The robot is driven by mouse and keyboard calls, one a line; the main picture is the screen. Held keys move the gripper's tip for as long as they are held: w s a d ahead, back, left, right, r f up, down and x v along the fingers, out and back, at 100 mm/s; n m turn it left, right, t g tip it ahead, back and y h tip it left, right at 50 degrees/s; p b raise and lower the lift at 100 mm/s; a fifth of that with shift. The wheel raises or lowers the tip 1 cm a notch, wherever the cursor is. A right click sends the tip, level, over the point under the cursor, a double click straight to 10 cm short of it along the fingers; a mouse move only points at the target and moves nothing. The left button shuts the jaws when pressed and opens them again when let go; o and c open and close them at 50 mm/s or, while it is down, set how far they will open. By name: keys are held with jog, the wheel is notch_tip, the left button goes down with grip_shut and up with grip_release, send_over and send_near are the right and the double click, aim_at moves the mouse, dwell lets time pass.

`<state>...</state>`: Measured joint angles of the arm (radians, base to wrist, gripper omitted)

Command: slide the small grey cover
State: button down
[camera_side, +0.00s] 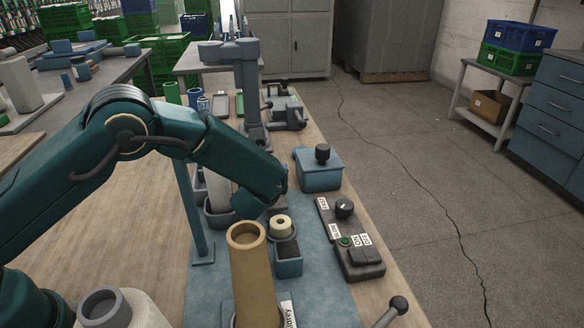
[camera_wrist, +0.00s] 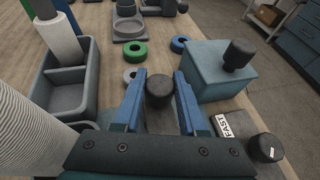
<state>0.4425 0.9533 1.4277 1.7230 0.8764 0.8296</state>
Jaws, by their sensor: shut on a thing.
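My gripper (camera_wrist: 159,82) has its two blue fingers on either side of a small dark grey round knob (camera_wrist: 159,92) and is shut on it. What lies under the knob is hidden by my gripper, so I cannot tell how much of the small grey cover shows. In the side view my wrist (camera_side: 258,198) hides the fingers and the knob. A blue box (camera_wrist: 215,75) with a black knob on top stands to the right of my gripper, apart from it; it also shows in the side view (camera_side: 318,177).
A grey tray (camera_wrist: 66,100) with a white roll stands left. Green (camera_wrist: 135,52) and blue (camera_wrist: 181,44) rings lie beyond my fingers. A tan tube (camera_side: 254,280), a small box (camera_side: 288,262) and a control panel (camera_side: 350,240) stand nearby. A ball-ended lever (camera_side: 397,305) is at the front edge.

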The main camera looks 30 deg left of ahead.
jog(key=s+d, duration=0.3)
jog(key=shift+s+d, duration=0.3)
jog(key=shift+c, duration=2.3)
grip_release()
jog(key=shift+w+a, duration=0.1)
